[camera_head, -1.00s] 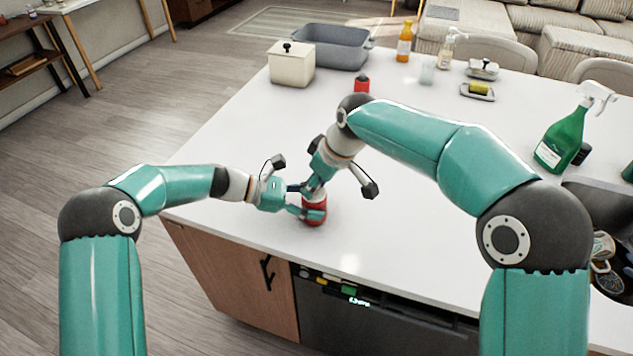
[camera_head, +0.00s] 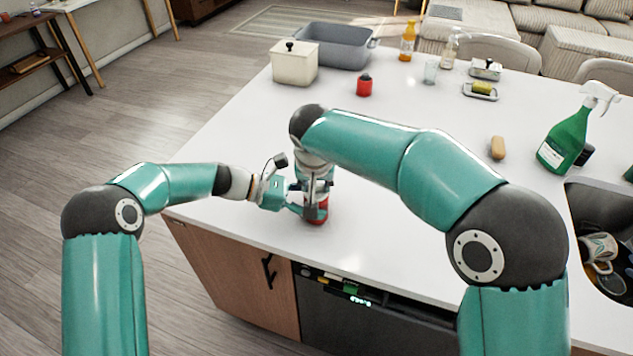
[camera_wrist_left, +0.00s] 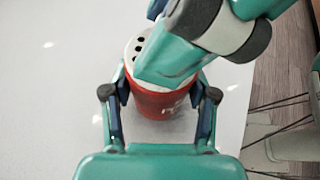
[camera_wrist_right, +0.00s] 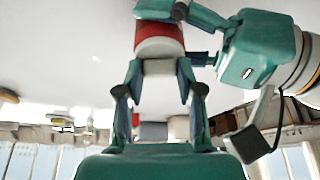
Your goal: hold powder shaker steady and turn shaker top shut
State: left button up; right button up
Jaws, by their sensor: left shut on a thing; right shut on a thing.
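The powder shaker (camera_head: 317,217) stands upright near the counter's front edge, mostly hidden behind my grippers in the head view. In the left wrist view its red body (camera_wrist_left: 155,102) shows between the fingers, with part of a pale top with dark holes. My left gripper (camera_head: 302,207) is shut on the red body from the left. My right gripper (camera_head: 317,198) reaches down from above and is shut on the pale shaker top (camera_wrist_right: 158,67), with the red body beyond it in the right wrist view. Whether the top is turned open or shut cannot be told.
A red jar with a dark knob (camera_head: 364,87), a cream canister (camera_head: 294,66) and a grey basin (camera_head: 333,48) stand farther back. A green spray bottle (camera_head: 563,143) and a tan oblong thing (camera_head: 497,148) are right, near the sink. The counter's middle is clear.

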pick_arm(q)
jog(key=shift+w+a, duration=0.1)
jog(key=shift+w, duration=0.05)
pick_arm(e)
jog(key=shift+s+a+f+m+g+h, duration=0.15)
jog(key=shift+m+h, duration=0.3)
jog(key=shift+m, duration=0.65)
jog(key=shift+d+m+g+h, duration=0.15)
jog(key=shift+m+h, duration=0.3)
jog(key=shift+m, duration=0.65)
jog(key=o, duration=1.2)
jog(key=shift+c, duration=0.2)
jog(key=shift+w+r, duration=0.2)
jog(key=shift+r, duration=0.35)
notch_tip(320, 180, up, 9)
jog(key=shift+f, duration=0.1)
